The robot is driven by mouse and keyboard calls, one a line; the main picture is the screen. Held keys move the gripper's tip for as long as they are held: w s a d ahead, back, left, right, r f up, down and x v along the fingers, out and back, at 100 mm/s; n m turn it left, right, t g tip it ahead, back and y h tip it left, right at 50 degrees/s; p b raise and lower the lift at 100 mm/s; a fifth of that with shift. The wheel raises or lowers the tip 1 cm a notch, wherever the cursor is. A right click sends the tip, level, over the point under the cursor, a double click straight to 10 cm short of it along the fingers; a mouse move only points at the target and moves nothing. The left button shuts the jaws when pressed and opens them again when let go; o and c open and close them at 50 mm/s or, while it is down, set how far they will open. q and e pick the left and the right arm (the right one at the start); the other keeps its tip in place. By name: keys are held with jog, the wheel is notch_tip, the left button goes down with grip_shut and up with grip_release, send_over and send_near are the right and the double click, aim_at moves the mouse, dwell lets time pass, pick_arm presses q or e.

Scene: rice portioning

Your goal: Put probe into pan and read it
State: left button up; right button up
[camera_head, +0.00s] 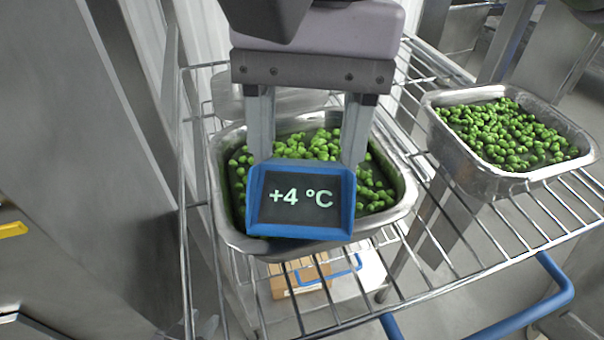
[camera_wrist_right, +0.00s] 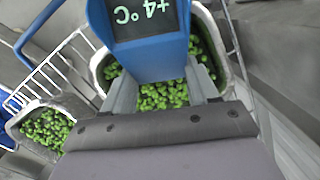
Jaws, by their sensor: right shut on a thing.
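The probe is a blue-framed display unit (camera_head: 300,213) reading "+4 °C". In the head view it is over the front part of a metal pan (camera_head: 226,229) of green peas (camera_head: 310,145). My right gripper (camera_head: 305,160) reaches down from the top of the picture and is shut on the probe, one finger at each side. The right wrist view shows the probe (camera_wrist_right: 150,55) between the fingers (camera_wrist_right: 163,92) above the same pan (camera_wrist_right: 228,45). The probe's tip is hidden, so I cannot tell how deep it sits. My left gripper is not recognisable in either view.
A second metal pan (camera_head: 460,180) of green peas stands to the right on the wire rack (camera_head: 455,270). Bare rack lies between and in front of the pans. A blue handle bar (camera_head: 530,310) runs along the front right. A grey metal surface (camera_head: 85,180) rises on the left.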

jog(key=shift+r, duration=0.1)
dwell(0.4)
notch_tip(320, 180, up, 10)
jog(key=p, duration=0.8)
jog(key=shift+f, duration=0.2)
